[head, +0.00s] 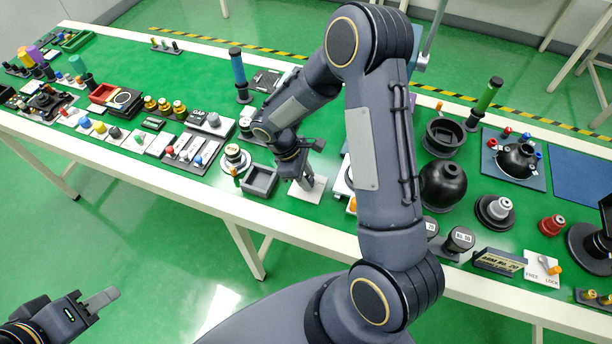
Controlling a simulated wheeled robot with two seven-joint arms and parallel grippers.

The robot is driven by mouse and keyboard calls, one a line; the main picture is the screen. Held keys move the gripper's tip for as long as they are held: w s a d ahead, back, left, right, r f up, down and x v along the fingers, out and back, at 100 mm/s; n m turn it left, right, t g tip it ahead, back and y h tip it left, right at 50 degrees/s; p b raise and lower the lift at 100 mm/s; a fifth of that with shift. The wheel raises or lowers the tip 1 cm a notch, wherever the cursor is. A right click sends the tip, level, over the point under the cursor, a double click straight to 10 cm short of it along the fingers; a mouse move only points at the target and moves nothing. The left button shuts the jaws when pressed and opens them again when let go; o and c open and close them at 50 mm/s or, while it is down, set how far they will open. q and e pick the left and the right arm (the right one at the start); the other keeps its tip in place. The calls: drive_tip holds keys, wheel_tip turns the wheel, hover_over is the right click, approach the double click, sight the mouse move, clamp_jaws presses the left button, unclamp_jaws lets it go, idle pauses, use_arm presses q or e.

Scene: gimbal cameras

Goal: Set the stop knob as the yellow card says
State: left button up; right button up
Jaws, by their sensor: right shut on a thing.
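My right gripper (302,182) is down at a small white plate (316,189) near the table's front edge. It is shut on a small part there, probably a knob, which the fingers mostly hide. I cannot read any setting or pointer on that plate. No yellow card can be made out clearly. My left gripper (102,299) is off the table at the lower left, over the floor. Its fingers are seen edge-on, so their gap does not show.
A dark square tray (260,180) stands just left of the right gripper. Right of my arm are a black round vessel (443,185), labelled cylinders (459,241) and a FREE/LOCK plate (541,269). Several small fixtures crowd the left. The green table's back middle is fairly clear.

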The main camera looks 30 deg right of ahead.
drive_tip(key=m+b, duration=0.1)
drive_tip(key=m, duration=0.2)
drive_tip(key=shift+w+g+y, duration=0.1)
drive_tip(key=shift+g+y, duration=0.2)
drive_tip(key=shift+y, duration=0.1)
drive_tip(key=m+y, duration=0.1)
drive_tip(key=m, duration=0.1)
drive_tip(key=shift+d+m+g+b, duration=0.15)
drive_tip(key=shift+m+g+b, duration=0.15)
drive_tip(key=shift+b, duration=0.1)
drive_tip(key=m+y, duration=0.2)
drive_tip(key=m, duration=0.3)
drive_tip(key=shift+d+m+b, duration=0.1)
drive_tip(key=shift+m+b, duration=0.2)
drive_tip(key=shift+b, duration=0.1)
drive_tip(key=o, duration=1)
drive_tip(key=shift+c, duration=0.2)
drive_tip(key=v, duration=0.8)
